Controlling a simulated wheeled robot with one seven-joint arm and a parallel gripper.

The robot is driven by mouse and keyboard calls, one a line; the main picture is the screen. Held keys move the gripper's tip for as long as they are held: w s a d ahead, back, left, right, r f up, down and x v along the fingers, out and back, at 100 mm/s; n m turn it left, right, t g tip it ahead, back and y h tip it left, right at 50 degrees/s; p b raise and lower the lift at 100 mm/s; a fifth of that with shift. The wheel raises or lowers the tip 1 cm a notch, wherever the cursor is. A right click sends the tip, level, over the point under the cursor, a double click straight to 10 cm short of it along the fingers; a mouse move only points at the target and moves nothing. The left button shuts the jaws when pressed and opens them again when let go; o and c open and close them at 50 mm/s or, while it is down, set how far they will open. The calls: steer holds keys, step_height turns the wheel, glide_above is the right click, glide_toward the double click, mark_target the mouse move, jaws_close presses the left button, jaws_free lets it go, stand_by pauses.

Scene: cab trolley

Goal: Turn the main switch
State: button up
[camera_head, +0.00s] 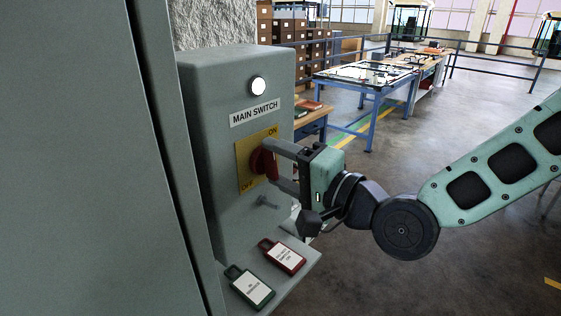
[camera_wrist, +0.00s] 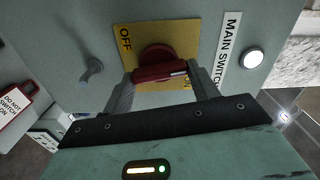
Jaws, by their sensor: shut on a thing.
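The main switch is a red rotary knob (camera_head: 259,162) with a grip bar, on a yellow plate (camera_head: 244,155) marked OFF at lower left and ON at upper right. The plate is on the front of a grey box (camera_head: 225,85). My gripper (camera_head: 274,164) reaches in from the right, with one finger above the other, and is shut on the knob's bar. In the wrist view the red knob (camera_wrist: 160,70) sits between the two fingers (camera_wrist: 162,84). A white mark on its bar lies on the side toward ON. The fingers partly hide the knob and plate.
A white round lamp (camera_head: 258,86) is above the MAIN SWITCH label (camera_head: 255,113). A small metal peg (camera_head: 268,202) sticks out below the plate. A red padlock tag (camera_head: 282,256) and a green one (camera_head: 249,287) lie on the ledge. A grey cabinet side stands at left.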

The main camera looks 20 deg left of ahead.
steer(key=shift+m, duration=1)
steer(key=shift+f, duration=0.1)
steer(key=o, duration=1)
steer(key=shift+d, duration=0.1)
steer(key=shift+b+v, duration=1.85)
steer(key=shift+v, duration=4.05)
